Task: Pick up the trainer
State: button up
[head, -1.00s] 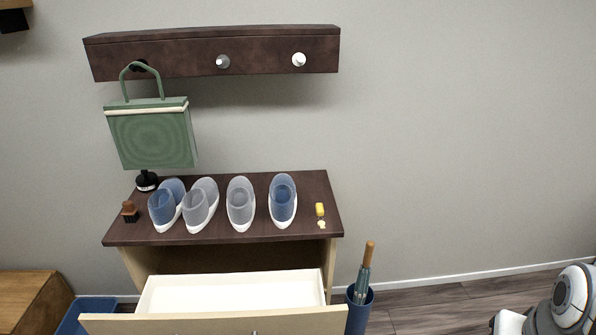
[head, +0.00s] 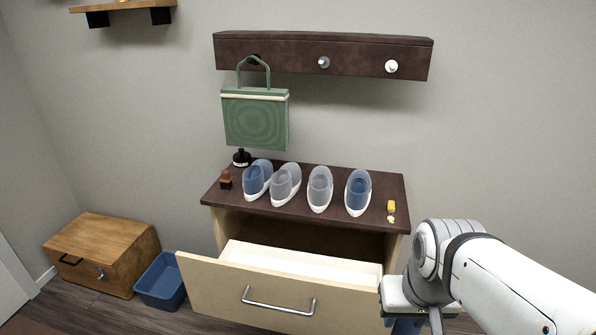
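Two blue-and-white trainers stand on the dark cabinet top, one at the left (head: 258,180) and one at the right (head: 358,192). Between them stand two grey-and-white trainers, one left of centre (head: 286,184) and one right of centre (head: 320,189). All rest on their white soles, apart from my gripper. My white and grey arm comes in from the lower right. My gripper (head: 400,297) is low at the cabinet's right front, beside the open drawer. Its fingers cannot be made out, so its opening is unclear.
The cabinet top (head: 270,214) also bears a brown-handled brush (head: 225,180), a black bottle (head: 241,158) and a yellow item (head: 391,207). The drawer (head: 300,262) juts out in front. A green bag (head: 255,120) hangs above. A blue bin (head: 162,282) and wooden chest (head: 103,250) stand left.

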aim_at(320, 184)
jog(key=i, duration=1)
jog(key=u, duration=0.05)
